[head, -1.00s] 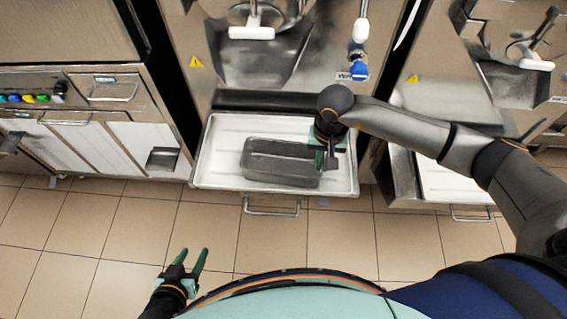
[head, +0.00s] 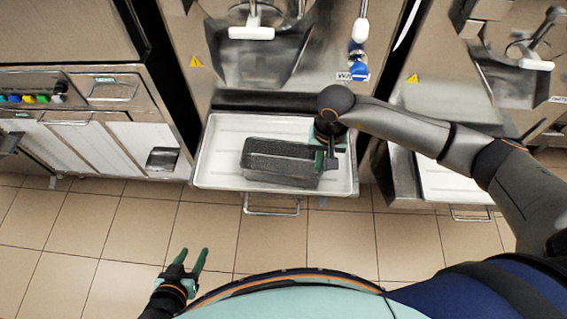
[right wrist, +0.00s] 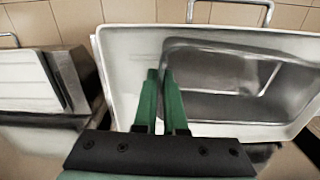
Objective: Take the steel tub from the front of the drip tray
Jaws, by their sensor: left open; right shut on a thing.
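The steel tub (head: 280,163) is grey and rectangular, and sits on or just above the white drip tray (head: 217,150) at the front of the middle machine. My right gripper (head: 325,158) is at the tub's right end, shut on its wall. In the right wrist view the green fingers (right wrist: 160,80) close on the near left rim of the tub (right wrist: 225,72). Whether the tub's base touches the tray cannot be told. My left gripper (head: 188,258) is open and empty above the floor, at the lower left, well away from the tub.
A handle (head: 271,206) sticks out below the drip tray. The machine's dispensing front (head: 260,60) is behind the tray. A counter with bins (head: 80,140) stands at left, and another machine with a tray (head: 450,180) at right. The tiled floor in front is clear.

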